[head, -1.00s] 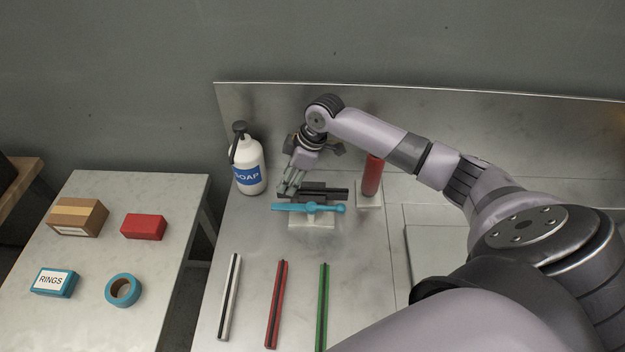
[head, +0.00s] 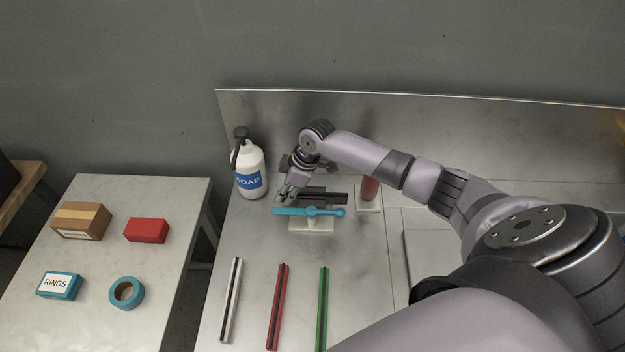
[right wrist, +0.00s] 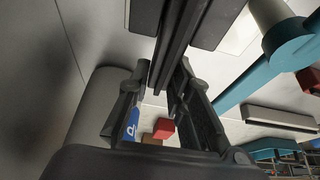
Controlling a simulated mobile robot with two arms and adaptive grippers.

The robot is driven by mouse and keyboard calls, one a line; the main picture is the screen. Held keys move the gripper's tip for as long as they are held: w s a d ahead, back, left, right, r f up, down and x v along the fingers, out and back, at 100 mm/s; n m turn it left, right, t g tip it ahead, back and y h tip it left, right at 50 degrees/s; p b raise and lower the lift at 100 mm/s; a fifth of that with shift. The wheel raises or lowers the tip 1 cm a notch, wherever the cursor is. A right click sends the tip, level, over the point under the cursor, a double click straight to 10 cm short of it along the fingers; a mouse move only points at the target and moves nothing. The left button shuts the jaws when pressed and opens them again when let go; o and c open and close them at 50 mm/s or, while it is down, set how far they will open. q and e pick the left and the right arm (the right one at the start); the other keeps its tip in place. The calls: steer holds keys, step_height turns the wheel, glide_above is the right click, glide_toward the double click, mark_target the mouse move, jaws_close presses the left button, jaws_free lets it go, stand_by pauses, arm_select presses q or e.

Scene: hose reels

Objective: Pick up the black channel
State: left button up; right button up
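The black channel (head: 328,195) is a long dark bar lying left to right near the back of the metal bench, just behind a teal handle (head: 310,211). My right gripper (head: 284,195) is at the channel's left end. In the right wrist view the channel (right wrist: 178,45) runs in from the top between two dark blocks. Its near end lies between the spread fingertips of my right gripper (right wrist: 160,80). There is a gap on the left finger's side; contact on the right side is unclear. My left gripper is not in view.
A soap bottle (head: 249,170) stands close left of my right gripper. A red cylinder (head: 369,190) stands right of the channel. White (head: 231,300), red (head: 277,305) and green (head: 322,307) channels lie in front. A side table (head: 150,285) holds boxes and tape.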

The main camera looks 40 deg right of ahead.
jaws_close()
steer(key=shift+r, duration=0.1)
step_height(320, 180, up, 27)
steer(key=p, duration=0.4)
steer(key=shift+p, duration=0.4)
stand_by(0.5)
